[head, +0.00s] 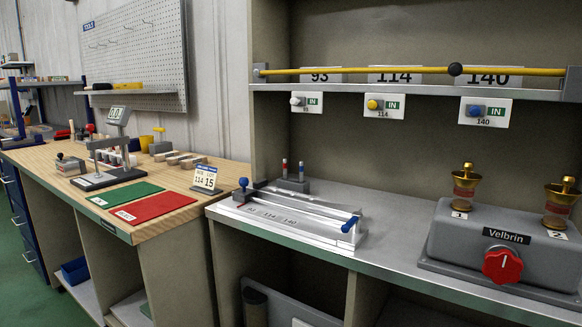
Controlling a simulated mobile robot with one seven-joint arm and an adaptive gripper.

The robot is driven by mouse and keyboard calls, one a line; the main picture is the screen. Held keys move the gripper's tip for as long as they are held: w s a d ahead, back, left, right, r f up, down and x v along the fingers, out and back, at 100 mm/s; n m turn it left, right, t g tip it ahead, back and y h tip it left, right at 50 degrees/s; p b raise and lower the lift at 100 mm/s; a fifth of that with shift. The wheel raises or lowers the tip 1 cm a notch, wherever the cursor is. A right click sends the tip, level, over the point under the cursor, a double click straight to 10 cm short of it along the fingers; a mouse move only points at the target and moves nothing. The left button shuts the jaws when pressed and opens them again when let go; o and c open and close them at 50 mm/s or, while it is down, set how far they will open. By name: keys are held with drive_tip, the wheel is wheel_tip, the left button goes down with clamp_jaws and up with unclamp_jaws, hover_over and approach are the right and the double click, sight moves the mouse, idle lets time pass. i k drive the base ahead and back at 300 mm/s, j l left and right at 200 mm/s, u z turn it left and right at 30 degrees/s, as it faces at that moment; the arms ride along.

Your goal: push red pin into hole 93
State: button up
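A small pin with a red tip (284,166) stands upright in a grey block (292,185) at the back of the metal counter. A pin with a blue tip (301,169) stands beside it. In front of the block lies a silver bar fixture (300,237) with blue knobs. Its front edge carries the numbers 93 (250,211), 114 and 140, from left to right. The hole at 93 is too small to make out. The number 93 also shows on a shelf plate (319,77) above. My gripper is not in view.
A grey Velbrin unit (500,245) with a red knob and brass cups stands at the right. A shelf (400,91) with a yellow rod (400,71) runs overhead. A wooden bench (225,174) with red and green mats stands left. The counter between fixture and unit is clear.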

sight(318, 219)
drive_tip(key=i+j, duration=0.2)
drive_tip(key=i, duration=0.3)
drive_tip(key=i+j, duration=0.2)
drive_tip(key=i, duration=0.35)
